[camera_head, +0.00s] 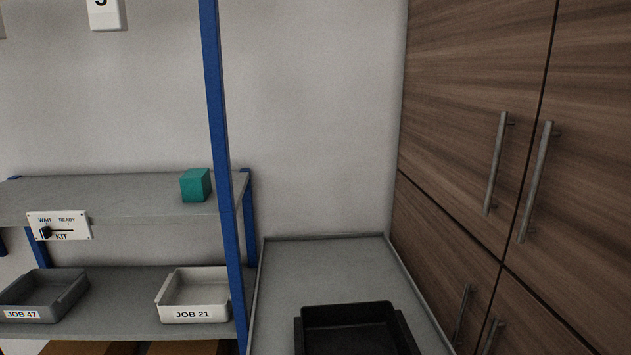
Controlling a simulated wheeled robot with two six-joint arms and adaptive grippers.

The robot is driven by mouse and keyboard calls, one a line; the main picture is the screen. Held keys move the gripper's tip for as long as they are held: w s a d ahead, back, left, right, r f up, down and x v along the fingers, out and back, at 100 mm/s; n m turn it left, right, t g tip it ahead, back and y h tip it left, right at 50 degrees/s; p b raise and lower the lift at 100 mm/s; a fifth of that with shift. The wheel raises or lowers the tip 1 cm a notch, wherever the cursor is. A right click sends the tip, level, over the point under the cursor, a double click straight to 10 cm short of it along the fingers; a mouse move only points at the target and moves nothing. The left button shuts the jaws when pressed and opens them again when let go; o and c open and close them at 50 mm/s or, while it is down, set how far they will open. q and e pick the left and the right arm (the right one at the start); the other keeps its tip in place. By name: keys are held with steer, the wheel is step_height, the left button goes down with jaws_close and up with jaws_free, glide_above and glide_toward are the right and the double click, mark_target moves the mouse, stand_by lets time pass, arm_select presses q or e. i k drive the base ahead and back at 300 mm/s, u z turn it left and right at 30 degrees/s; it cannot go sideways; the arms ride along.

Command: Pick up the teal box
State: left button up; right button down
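The teal box (194,186) is a small cube. It sits upright on the upper grey shelf (120,193) of a blue-framed rack, close to the shelf's right end and just left of a blue post. All of its front face shows, and nothing touches it from above. Neither of my grippers is in view.
The blue post (219,140) rises right of the box. Below are a grey JOB 47 tray (62,301), a white JOB 21 tray (193,317) and a KIT sign (75,226). A black tray (350,313) sits on a grey surface (300,262) beside wooden cabinets (450,100).

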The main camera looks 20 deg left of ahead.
mark_target(195, 184)
steer(key=u, duration=1.5)
steer(key=k, duration=0.5)
steer(key=u, duration=1.6)
steer(key=i, duration=3.15)
steer(key=z, duration=4.55)
